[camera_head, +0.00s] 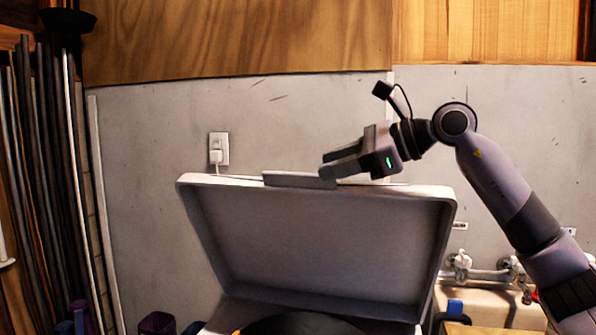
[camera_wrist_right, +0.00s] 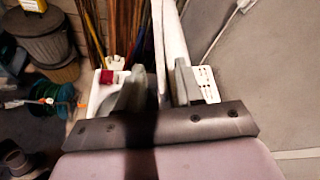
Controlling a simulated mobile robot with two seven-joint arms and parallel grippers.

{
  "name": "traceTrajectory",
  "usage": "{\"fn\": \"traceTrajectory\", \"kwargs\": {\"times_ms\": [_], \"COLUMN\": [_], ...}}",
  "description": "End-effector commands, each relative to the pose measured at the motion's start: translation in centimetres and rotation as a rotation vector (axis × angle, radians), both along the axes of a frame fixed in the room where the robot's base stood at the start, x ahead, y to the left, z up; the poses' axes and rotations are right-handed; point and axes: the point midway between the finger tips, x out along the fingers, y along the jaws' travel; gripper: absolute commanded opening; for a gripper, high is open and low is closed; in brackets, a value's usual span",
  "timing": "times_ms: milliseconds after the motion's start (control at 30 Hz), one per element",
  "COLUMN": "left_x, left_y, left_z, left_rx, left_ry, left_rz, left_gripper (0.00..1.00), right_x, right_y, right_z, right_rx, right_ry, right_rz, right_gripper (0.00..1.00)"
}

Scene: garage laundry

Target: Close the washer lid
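The washer lid (camera_head: 330,235) stands raised, tilted back, in the middle of the head view, its inner side facing me. My right gripper (camera_head: 305,170) is at the lid's top edge, coming from the right and pointing left. In the right wrist view, the two fingers (camera_wrist_right: 155,90) are spread apart, and the pale edge of the lid (camera_wrist_right: 172,45) appears to run between them. I cannot tell whether either finger touches it. The washer's body is mostly cut off below. My left gripper is not in view.
A wall outlet with a plug (camera_head: 218,150) is behind the lid. Taps (camera_head: 465,265) and a sink are at the right. Long poles (camera_head: 40,180) lean at the left. The wrist view shows bins (camera_wrist_right: 40,40) and a green coil (camera_wrist_right: 50,95).

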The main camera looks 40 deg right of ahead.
Motion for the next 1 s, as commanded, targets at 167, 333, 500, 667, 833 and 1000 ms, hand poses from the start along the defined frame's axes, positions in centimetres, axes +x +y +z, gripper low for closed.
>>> {"fn": "traceTrajectory", "kwargs": {"times_ms": [167, 333, 500, 667, 833, 1000], "left_x": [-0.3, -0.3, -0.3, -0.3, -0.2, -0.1], "left_y": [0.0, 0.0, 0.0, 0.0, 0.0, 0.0], "left_z": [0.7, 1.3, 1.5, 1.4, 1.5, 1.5], "left_rx": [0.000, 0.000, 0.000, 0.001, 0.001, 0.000], "left_ry": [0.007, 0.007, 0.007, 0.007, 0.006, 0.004], "left_rz": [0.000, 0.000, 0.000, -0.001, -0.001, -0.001], "left_gripper": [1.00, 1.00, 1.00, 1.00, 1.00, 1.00], "right_x": [2.3, 4.2, 5.0, 5.1, 5.1, 5.1], "right_y": [1.4, 2.6, 3.0, 3.1, 3.1, 3.1], "right_z": [-0.8, -1.7, -2.1, -2.3, -2.2, -2.2], "right_rx": [0.003, 0.003, 0.002, 0.002, 0.002, 0.002], "right_ry": [0.004, 0.003, 0.002, 0.001, 0.001, 0.001], "right_rz": [0.003, 0.004, 0.002, 0.001, 0.001, 0.001], "right_gripper": [0.36, 0.36, 0.36, 0.36, 0.10, 0.00]}}
